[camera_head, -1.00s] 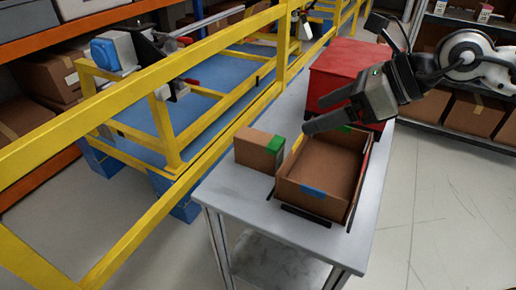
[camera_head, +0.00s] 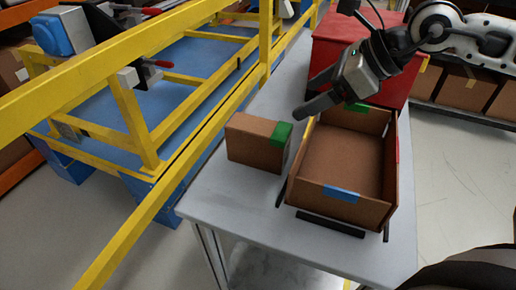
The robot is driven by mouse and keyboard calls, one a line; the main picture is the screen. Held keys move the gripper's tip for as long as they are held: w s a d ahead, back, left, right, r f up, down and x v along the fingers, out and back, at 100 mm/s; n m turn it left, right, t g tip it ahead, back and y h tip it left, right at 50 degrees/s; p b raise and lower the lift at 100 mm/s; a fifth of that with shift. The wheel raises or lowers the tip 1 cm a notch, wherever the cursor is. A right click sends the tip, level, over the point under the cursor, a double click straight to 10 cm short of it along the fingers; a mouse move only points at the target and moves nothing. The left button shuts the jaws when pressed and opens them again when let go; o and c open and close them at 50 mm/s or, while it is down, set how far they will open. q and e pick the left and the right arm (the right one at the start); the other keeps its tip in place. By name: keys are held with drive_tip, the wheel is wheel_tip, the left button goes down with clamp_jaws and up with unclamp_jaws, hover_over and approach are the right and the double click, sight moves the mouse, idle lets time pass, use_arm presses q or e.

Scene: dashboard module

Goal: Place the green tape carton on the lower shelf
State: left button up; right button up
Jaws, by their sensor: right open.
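The brown carton with green tape (camera_head: 252,142) stands on the left edge of the grey table top (camera_head: 240,205). Its green tape shows on the upper right corner. My right gripper (camera_head: 306,96) is open and empty. It hangs above and to the right of the carton, over the back left corner of an open brown box (camera_head: 345,205), apart from the carton. Part of a lower shelf (camera_head: 262,268) shows under the table at the bottom of the picture. My left gripper is out of view.
The open box with blue, green and red tape stands close to the carton's right side. A red box (camera_head: 345,45) stands behind it. A yellow frame (camera_head: 190,125) runs along the table's left side. A rack with cartons (camera_head: 470,85) is at the right.

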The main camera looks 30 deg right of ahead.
approach(258, 125)
drive_tip(key=x, duration=0.4)
drive_tip(key=shift+a+f+p, duration=0.1)
drive_tip(key=shift+a+p, duration=0.15)
drive_tip(key=shift+p, duration=0.05)
drive_tip(key=shift+p+x, duration=0.45)
drive_tip(key=shift+x, duration=2.4)
drive_tip(key=shift+d+f, duration=0.15)
drive_tip(key=shift+d, duration=0.05)
drive_tip(key=c, duration=1.4)
drive_tip(key=shift+c, duration=0.4)
